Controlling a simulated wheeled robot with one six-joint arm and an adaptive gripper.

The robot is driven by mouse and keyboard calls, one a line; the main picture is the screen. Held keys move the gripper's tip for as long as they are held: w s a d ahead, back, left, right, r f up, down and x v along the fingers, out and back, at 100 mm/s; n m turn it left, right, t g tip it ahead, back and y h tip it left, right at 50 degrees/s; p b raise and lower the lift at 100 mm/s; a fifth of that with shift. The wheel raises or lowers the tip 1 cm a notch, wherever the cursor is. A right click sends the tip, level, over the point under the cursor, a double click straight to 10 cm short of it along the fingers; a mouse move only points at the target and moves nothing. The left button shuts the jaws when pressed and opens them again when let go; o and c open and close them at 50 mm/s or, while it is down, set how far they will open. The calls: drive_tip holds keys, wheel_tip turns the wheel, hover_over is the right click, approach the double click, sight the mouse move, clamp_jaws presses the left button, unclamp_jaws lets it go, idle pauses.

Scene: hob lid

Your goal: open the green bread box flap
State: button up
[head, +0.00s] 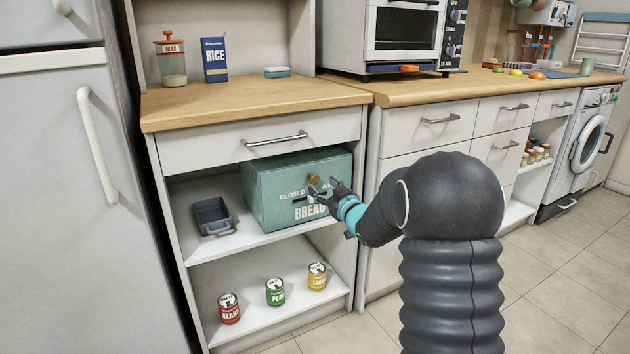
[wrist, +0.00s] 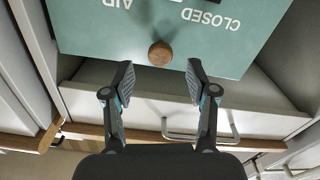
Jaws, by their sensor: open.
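The green bread box (head: 266,196) stands on the upper open shelf of the left cabinet, below a drawer. Its front flap looks shut and carries the words CLOSED, AIR and BREAD. A round wooden knob (head: 314,179) sits high on the flap. My gripper (head: 322,188) is in front of the flap, near the knob, and covers part of the lettering. In the wrist view the picture is upside down; my gripper (wrist: 160,80) is open and empty, and the knob (wrist: 160,54) lies just beyond the gap between its fingertips, apart from both.
A drawer with a bar handle (head: 275,139) is just above the box. A dark grey tin (head: 213,216) stands left of it. Red, green and yellow cans (head: 275,292) stand on the shelf below. A fridge (head: 70,200) is at left. Floor (head: 560,300) at right is clear.

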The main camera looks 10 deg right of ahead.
sight(316, 181)
drive_tip(key=x, duration=0.6)
drive_tip(key=shift+s, duration=0.1)
clamp_jaws()
